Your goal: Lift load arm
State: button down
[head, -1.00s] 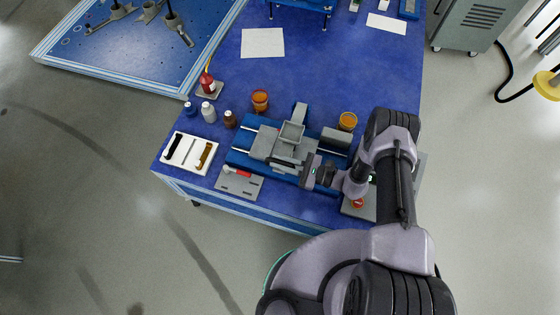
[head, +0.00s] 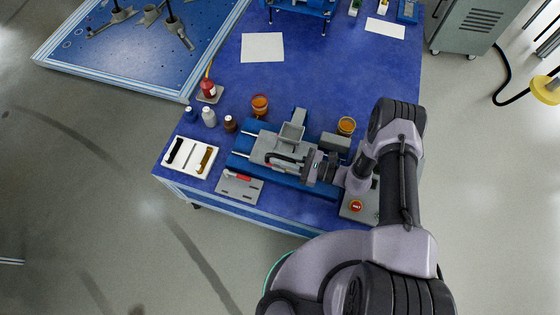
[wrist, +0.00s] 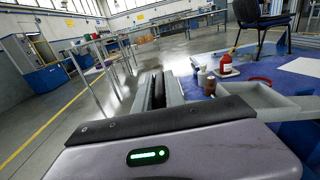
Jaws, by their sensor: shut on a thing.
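A blue and grey test fixture (head: 255,127) lies near the table's front edge in the head view. Grey parts sit on it, including an open-topped tray (head: 291,133). My gripper (head: 287,163) reaches in from the right over these grey parts, shut on what seems to be the load arm. The load arm's held part is largely hidden by my gripper, and I cannot make out its outline. In the wrist view my gripper body with a green light fills the foreground, and the grey tray (wrist: 258,96) shows beyond it on the right.
A red stop button (head: 356,206) on a grey box is close beneath my arm. Papers (head: 262,47) lie behind; the back middle of the blue table is clear.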

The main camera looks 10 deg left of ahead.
jog(key=w+d+r+m+b, duration=0.1)
jog(key=w+r+m+b, duration=0.2)
jog(key=w+r+m, duration=0.7)
jog(key=shift+w+d+r+b, duration=0.35)
jog(key=shift+w+r, duration=3.35)
jog(key=shift+w, duration=1.8)
jog(key=c, duration=1.4)
grip_release()
